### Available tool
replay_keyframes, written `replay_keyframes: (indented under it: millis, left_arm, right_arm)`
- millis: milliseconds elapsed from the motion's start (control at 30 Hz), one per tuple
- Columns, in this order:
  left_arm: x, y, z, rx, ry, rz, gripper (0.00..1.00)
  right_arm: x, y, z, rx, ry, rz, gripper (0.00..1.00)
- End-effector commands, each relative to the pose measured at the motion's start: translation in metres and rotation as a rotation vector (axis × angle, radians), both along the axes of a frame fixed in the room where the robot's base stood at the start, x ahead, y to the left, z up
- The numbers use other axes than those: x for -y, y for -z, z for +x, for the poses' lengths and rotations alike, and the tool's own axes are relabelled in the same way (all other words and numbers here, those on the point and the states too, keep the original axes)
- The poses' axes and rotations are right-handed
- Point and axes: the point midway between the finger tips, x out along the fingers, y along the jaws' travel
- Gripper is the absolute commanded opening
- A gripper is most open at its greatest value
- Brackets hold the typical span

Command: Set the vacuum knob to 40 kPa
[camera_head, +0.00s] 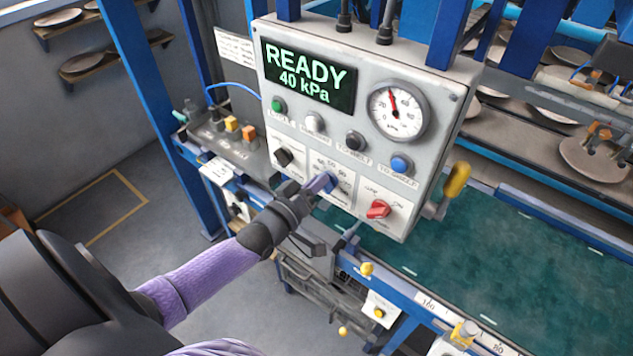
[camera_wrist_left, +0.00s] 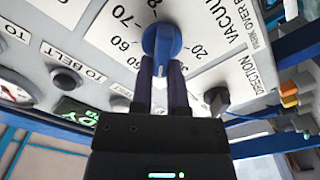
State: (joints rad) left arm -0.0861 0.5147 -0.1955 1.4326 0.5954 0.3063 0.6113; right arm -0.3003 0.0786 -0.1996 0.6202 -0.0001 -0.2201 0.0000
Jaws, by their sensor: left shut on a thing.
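The blue vacuum knob (camera_wrist_left: 162,42) sits on a white dial plate with printed numbers in the left wrist view. My left gripper (camera_wrist_left: 162,72) is shut on the knob, one dark finger on each side. In the head view my left gripper (camera_head: 312,192) reaches the blue knob (camera_head: 329,182) at the panel's lower middle and covers part of its scale. The green display (camera_head: 308,77) reads "READY 40 kPa". The round gauge (camera_head: 398,110) has a red needle pointing up and slightly left. My right gripper does not show.
Close to the vacuum knob are a black knob (camera_head: 284,156) and a red knob (camera_head: 378,209). Above are green, white, black and blue buttons. A yellow-handled lever (camera_head: 456,180) sticks out at the panel's right side. A green belt (camera_head: 520,255) runs at the right.

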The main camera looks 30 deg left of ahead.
Motion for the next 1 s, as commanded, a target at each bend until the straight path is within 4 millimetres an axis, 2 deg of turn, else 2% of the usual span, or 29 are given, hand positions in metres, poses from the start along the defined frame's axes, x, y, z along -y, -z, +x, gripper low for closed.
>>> replay_keyframes:
  millis: [367,400,533,567,867,1000]
  left_arm:
    - [0.000,0.001,0.000,-0.002,0.000,-0.004,0.00]
    - [0.000,0.001,0.000,-0.002,0.000,-0.004,0.23]
    - [0.000,0.000,0.000,-0.002,0.000,-0.003,0.51]
    - [0.000,0.000,0.000,-0.002,0.000,-0.003,0.54]
    - [0.000,0.001,-0.003,-0.002,0.000,-0.003,0.54]
    - [-0.002,0.001,-0.025,-0.005,0.001,-0.004,0.54]
  right_arm:
    - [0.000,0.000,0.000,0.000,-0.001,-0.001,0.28]
    - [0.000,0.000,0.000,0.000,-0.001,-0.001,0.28]
    - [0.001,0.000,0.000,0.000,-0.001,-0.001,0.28]
    - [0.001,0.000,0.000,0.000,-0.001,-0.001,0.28]
    - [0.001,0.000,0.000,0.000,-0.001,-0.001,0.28]
    - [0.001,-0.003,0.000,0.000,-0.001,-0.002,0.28]
